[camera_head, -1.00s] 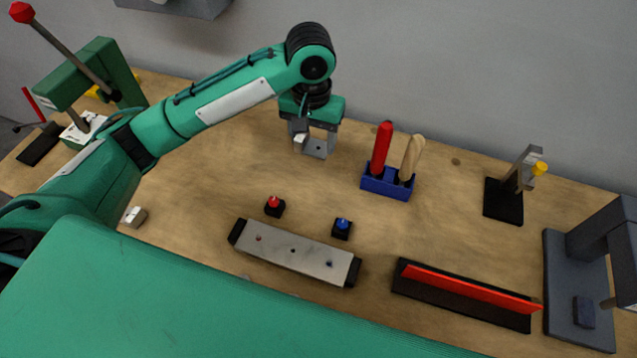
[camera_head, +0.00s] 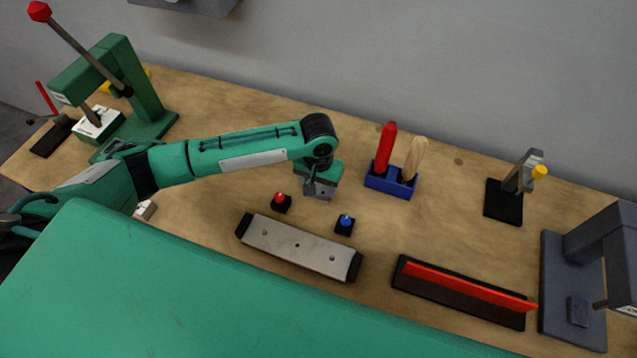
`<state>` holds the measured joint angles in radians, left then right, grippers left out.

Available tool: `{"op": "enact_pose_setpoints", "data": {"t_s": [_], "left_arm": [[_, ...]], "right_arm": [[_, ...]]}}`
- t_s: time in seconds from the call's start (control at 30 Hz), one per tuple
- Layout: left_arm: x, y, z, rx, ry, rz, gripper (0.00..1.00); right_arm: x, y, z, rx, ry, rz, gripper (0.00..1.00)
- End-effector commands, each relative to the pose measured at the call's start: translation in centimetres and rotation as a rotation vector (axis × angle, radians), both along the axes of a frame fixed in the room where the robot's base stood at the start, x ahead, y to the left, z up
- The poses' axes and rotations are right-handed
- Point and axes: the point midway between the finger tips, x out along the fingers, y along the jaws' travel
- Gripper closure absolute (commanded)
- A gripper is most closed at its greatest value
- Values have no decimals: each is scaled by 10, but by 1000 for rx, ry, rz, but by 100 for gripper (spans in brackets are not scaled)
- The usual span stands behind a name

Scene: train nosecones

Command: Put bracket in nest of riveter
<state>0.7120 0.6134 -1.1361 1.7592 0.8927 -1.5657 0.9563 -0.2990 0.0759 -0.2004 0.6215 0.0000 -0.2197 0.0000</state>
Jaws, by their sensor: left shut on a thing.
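My left gripper (camera_head: 316,186) is shut on a grey metal bracket (camera_head: 322,193), over the middle of the bench, left of the blue tool holder. The fingers and part of the arm hide some of the bracket. The green lever press (camera_head: 148,95) with a red knob stands at the back left and looks like the riveter. A white block (camera_head: 98,122) that may be its nest sits at its base, well to the left of the bracket. My right gripper is not in view.
A red button (camera_head: 281,202) and a blue button (camera_head: 345,224) stand just in front of the gripper, behind a metal plate fixture (camera_head: 298,247). The blue holder (camera_head: 390,182) carries two handled tools. A red bar fixture (camera_head: 465,290) and a grey press (camera_head: 570,290) are at right.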

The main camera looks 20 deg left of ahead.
Motion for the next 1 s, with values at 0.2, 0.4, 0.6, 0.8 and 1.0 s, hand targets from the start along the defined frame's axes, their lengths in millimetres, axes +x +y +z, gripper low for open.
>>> {"op": "enact_pose_setpoints", "data": {"t_s": [0.2,0.4,0.6,0.8,1.0], "left_arm": [[0,0,-2,-1,-2,-1,67],[0,0,-5,0,-2,0,37],[0,0,-4,0,-2,0,19],[0,0,-3,0,-2,-1,19],[1,0,18,-1,-4,-2,19]], "right_arm": [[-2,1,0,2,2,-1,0],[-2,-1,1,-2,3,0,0],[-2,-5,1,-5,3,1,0],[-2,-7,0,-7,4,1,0],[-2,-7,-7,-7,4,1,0]]}}
